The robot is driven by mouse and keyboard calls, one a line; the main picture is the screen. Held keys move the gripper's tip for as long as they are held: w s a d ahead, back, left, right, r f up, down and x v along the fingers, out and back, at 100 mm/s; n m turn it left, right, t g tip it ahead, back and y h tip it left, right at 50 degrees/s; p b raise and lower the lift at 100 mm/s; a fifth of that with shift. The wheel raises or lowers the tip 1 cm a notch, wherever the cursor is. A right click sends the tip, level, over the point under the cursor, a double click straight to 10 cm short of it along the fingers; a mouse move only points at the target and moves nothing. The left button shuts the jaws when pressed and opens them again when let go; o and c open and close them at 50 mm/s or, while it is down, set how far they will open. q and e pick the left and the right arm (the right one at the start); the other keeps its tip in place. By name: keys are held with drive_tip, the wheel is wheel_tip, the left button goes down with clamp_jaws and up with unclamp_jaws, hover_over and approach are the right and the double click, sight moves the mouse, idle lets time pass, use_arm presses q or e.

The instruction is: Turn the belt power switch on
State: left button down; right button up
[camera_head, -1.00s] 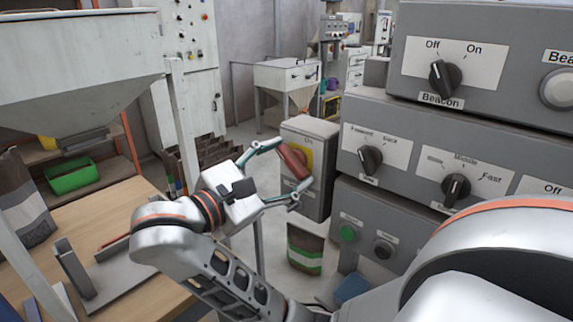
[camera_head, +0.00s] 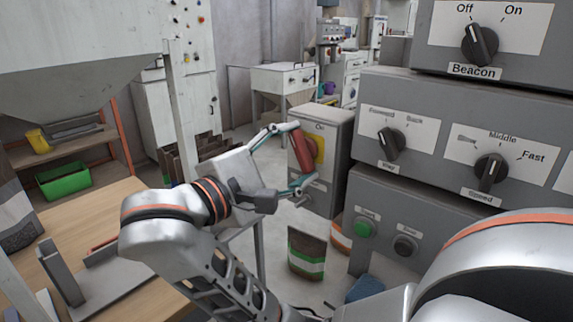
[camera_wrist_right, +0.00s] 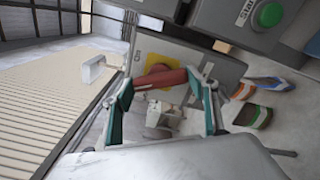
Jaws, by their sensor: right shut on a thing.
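The belt power switch is a grey box (camera_head: 335,135) with a yellow plate (camera_head: 319,150) and a red handle (camera_head: 303,151). An "On" label (camera_head: 319,127) sits above the plate; a lower label is too small to read. My right gripper (camera_head: 298,156) is shut on the red handle, one finger near each end. The handle stands nearly upright with a slight tilt, its top leaning left. In the right wrist view the red handle (camera_wrist_right: 160,80) lies between the fingers of the gripper (camera_wrist_right: 168,84), the yellow plate (camera_wrist_right: 157,64) behind it. My left gripper is out of view.
A grey control panel (camera_head: 405,172) with knobs and buttons stands close on the right. A wooden table (camera_head: 110,215) and a hopper (camera_head: 75,85) are on the left. Bags (camera_head: 307,252) stand on the floor below the switch box.

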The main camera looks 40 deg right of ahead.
drive_tip(key=m+b, duration=0.2)
drive_tip(key=m, duration=0.1)
drive_tip(key=shift+f, duration=0.25)
drive_tip(key=shift+r+m+b, duration=0.15)
drive_tip(key=shift+m+b, duration=0.45)
drive_tip(key=shift+m, duration=0.5)
drive_tip(key=shift+r+m, duration=0.1)
drive_tip(key=shift+m, duration=0.2)
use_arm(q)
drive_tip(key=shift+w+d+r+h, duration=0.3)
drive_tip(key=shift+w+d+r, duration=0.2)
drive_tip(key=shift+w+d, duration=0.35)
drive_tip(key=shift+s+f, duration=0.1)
use_arm(e)
drive_tip(key=o, duration=1.1)
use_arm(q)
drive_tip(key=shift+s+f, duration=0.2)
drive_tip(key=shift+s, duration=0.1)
use_arm(e)
drive_tip(key=shift+r, duration=0.1)
